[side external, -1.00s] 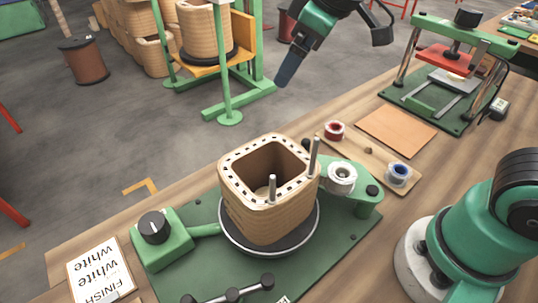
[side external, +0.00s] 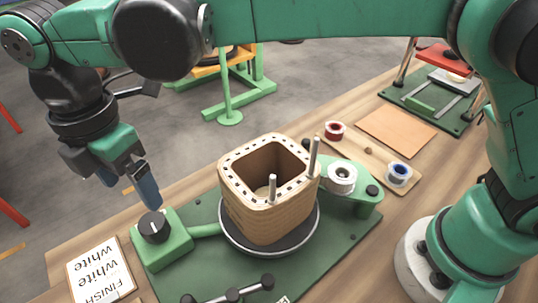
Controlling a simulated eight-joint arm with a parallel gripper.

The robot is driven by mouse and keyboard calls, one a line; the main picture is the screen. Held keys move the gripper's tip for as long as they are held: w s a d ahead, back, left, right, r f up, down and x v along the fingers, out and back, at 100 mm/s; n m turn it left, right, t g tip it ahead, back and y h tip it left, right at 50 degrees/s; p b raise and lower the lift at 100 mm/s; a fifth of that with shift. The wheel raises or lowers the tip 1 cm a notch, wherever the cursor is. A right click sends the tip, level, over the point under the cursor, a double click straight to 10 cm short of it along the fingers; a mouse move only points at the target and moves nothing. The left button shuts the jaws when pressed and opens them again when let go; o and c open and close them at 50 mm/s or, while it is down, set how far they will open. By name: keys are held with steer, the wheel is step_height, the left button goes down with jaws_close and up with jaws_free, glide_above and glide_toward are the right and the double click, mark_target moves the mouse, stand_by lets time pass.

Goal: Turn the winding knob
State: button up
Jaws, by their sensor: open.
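The winding knob (side external: 153,227) is a black round dial with a light mark. It sits on top of a green box at the left of the green winding base (side external: 290,277). My gripper (side external: 140,200) points down just above and behind the knob, with its blue fingertips apart from each other and nothing seen between them. The fingertips look close to the knob, but I cannot tell whether they touch it. A square, hollow tan coil former (side external: 262,222) stands upright on a round dark turntable right of the knob, with two metal pins rising by it.
A white spool (side external: 341,177) sits on the base's right arm. A wooden board holds red (side external: 335,131) and blue (side external: 398,173) spools. A printed card (side external: 100,272) lies left of the knob. A green press stands at the back right. My arm spans the top.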

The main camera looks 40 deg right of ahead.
mark_target(151, 222)
step_height(151, 222, down, 9)
steer(key=shift+r, duration=0.1)
jaws_close()
stand_by(0.5)
steer(key=shift+m, duration=0.3)
steer(key=m, duration=1.1)
steer(key=shift+m, duration=0.3)
steer(key=m, duration=1.1)
steer(key=shift+m, duration=1)
stand_by(1.0)
